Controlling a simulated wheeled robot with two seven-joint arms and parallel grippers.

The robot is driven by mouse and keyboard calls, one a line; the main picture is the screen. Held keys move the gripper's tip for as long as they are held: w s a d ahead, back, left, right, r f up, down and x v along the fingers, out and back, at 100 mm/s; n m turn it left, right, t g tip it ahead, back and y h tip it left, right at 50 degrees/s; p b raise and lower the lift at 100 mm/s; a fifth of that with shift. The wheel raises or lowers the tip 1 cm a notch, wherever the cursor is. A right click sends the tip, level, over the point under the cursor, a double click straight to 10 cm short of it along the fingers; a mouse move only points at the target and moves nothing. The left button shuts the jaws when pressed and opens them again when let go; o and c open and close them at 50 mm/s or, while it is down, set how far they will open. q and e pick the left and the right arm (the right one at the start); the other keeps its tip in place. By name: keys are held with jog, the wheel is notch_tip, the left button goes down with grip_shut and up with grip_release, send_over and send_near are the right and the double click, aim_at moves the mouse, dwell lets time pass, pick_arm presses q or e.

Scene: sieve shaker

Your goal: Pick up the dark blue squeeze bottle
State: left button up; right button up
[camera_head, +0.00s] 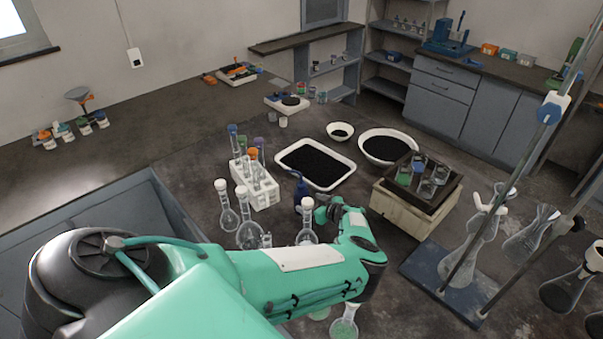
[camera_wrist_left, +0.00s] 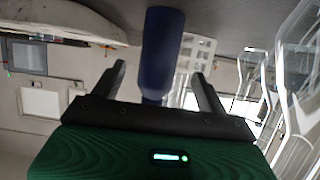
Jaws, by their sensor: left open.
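The dark blue squeeze bottle (camera_head: 299,187) stands upright on the dark bench, just right of the white test-tube rack. My left gripper (camera_head: 322,208) is close beside it on its right, at the end of my green arm. In the left wrist view the bottle (camera_wrist_left: 162,48) shows between the two dark fingers of my left gripper (camera_wrist_left: 157,82). The fingers are open, with a gap on each side of the bottle. The bottle's lower part is partly hidden in the head view. My right gripper is not in view.
The tube rack (camera_head: 262,191) and several glass flasks (camera_head: 249,232) stand close left of the bottle. A white tray of black grains (camera_head: 342,180) lies behind it. A box with a dark top (camera_head: 400,212) and a flask stand (camera_head: 444,285) are to the right.

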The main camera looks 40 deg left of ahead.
aim_at(301, 198)
pick_arm(q)
jog(key=shift+a+f, duration=0.25)
jog(key=shift+a, duration=0.3)
jog(key=shift+w+a+f+b, duration=0.1)
jog(key=shift+a+b, duration=0.25)
jog(key=shift+b, duration=0.15)
jog(key=b+x, duration=0.2)
jog(key=x, duration=0.2)
jog(key=shift+w+a+b, duration=0.1)
jog(key=shift+a+b, duration=0.05)
jog(key=shift+b, duration=0.2)
jog(key=shift+a, duration=0.15)
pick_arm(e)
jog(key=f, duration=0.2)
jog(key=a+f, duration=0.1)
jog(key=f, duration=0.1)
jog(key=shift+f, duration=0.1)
pick_arm(q)
jog(key=c, duration=0.7)
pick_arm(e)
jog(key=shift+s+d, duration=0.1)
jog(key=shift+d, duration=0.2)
